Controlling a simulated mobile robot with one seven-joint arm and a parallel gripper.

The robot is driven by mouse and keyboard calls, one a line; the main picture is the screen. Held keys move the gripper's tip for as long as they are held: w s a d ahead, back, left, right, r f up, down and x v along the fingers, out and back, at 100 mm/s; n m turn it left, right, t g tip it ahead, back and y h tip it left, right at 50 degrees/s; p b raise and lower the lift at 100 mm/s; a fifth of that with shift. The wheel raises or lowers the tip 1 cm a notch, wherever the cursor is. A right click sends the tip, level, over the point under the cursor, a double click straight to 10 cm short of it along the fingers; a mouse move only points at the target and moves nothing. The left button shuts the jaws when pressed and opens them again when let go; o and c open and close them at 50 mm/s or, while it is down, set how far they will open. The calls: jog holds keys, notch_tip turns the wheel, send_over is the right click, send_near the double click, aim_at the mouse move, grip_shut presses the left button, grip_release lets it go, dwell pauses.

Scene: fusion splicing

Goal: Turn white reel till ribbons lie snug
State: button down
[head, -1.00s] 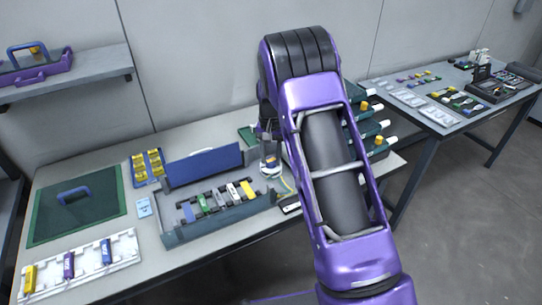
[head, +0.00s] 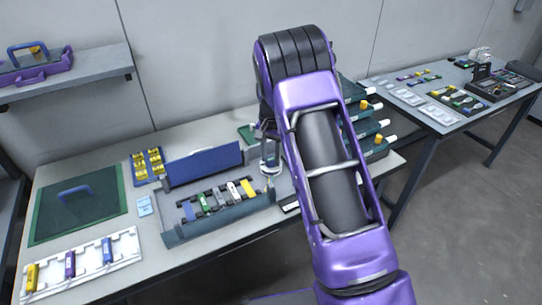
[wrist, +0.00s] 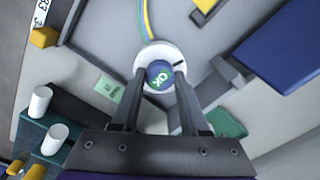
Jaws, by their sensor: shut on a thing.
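The white reel (wrist: 156,54) has a round blue hub marked "OK" (wrist: 160,76) and shows near the middle of the wrist view. My gripper (wrist: 160,74) has one finger on each side of the hub and is shut on it. Yellow and blue-green ribbons (wrist: 146,18) run side by side from the reel's rim to the top of the wrist view. In the head view the reel (head: 270,170) sits just right of the open blue case, below my gripper (head: 269,152). My arm hides part of that area, and the ribbons are hard to make out there.
The open case (head: 220,218) with several coloured cartridges stands close left of the reel. Teal trays with white-capped parts (head: 372,128) stand right, behind my arm. A green card (wrist: 109,87) lies near the reel. A white rack (head: 122,247) is at the front left.

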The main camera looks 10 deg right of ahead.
aim_at(271, 159)
jog(key=shift+c, duration=2.1)
grip_release()
jog(key=shift+r, duration=0.1)
notch_tip(271, 159, up, 17)
jog(key=p, duration=0.1)
jog(key=shift+r, duration=0.15)
